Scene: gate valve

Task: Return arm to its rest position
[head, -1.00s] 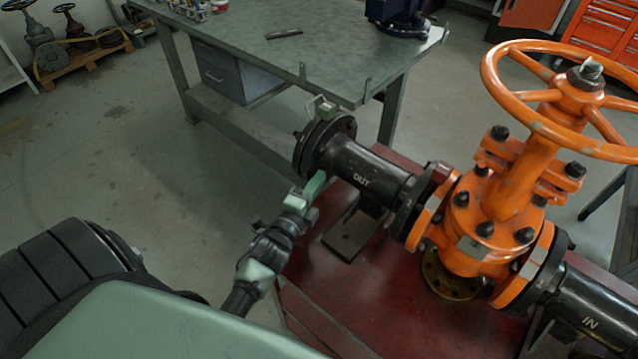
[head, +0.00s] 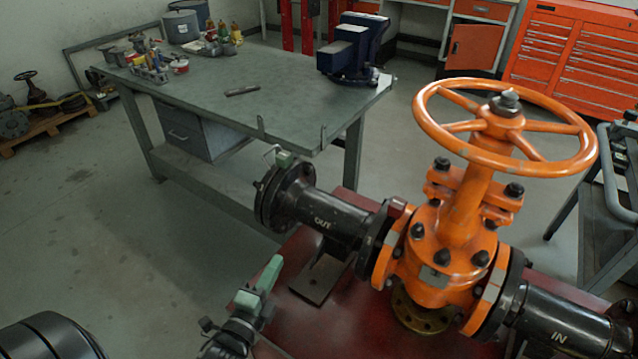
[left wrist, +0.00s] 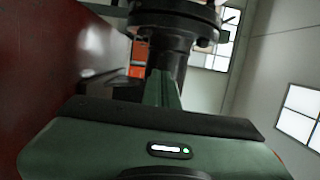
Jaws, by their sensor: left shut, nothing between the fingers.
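My left gripper (head: 262,281) shows at the lower middle of the head view, in front of the red stand and below the black OUT pipe. Its green fingers are shut and empty, and apart from the pipe. In the left wrist view the green fingers (left wrist: 163,90) point toward a black flanged pipe (left wrist: 175,50). The orange gate valve (head: 455,225) stands on the red stand (head: 318,312), with its orange handwheel (head: 505,128) on top. The black OUT pipe (head: 325,212) leaves it to the left, the IN pipe (head: 565,318) to the right. My right gripper is not in view.
A grey workbench (head: 240,120) stands behind the pipe, with a dark blue vise (head: 352,50) and several small containers on it. An orange tool cabinet (head: 570,65) is at the back right. A dark cart (head: 612,215) stands at the right.

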